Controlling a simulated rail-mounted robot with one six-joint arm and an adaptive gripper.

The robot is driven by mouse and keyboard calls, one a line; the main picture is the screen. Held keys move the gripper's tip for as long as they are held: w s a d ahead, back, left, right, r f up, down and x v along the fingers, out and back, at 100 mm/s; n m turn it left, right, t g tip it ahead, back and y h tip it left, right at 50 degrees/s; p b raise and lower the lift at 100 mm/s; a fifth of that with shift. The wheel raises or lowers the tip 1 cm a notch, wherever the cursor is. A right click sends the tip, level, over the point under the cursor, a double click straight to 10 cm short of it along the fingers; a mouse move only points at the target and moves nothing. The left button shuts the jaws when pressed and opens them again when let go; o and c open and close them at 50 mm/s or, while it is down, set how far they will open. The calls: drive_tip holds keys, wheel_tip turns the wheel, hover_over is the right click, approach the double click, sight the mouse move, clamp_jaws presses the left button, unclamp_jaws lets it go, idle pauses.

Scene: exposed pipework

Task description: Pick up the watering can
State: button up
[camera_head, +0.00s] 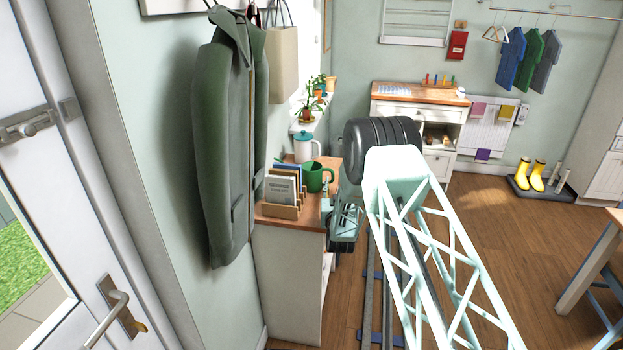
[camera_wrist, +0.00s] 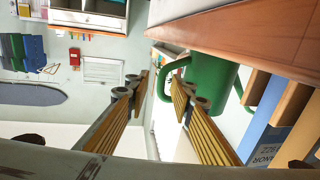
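The green watering can (camera_head: 314,178) stands on the wooden top of the white cabinet, beside the file rack. In the wrist view, which is turned over, its green body (camera_wrist: 213,82) shows upper right, with a loop-shaped handle on its left. My gripper (camera_wrist: 160,88) is open, its two slatted fingers spread apart. The handle shows in the gap near the right finger's tip, which covers part of the can. I cannot tell if they touch. In the head view my gripper is mostly hidden behind my arm, beside the cabinet.
The wooden file rack (camera_head: 281,208) with books (camera_head: 283,188) stands close in front of the can. A white jug (camera_head: 305,147) stands behind it. Potted plants (camera_head: 306,113) line the sill. A green coat (camera_head: 230,140) hangs left of the cabinet.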

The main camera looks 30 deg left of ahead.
sight(333, 179)
drive_tip(key=shift+x, duration=2.25)
drive_tip(key=shift+s+a, duration=0.1)
drive_tip(key=shift+c, duration=0.4)
clamp_jaws()
drive_tip(key=shift+r, duration=0.1)
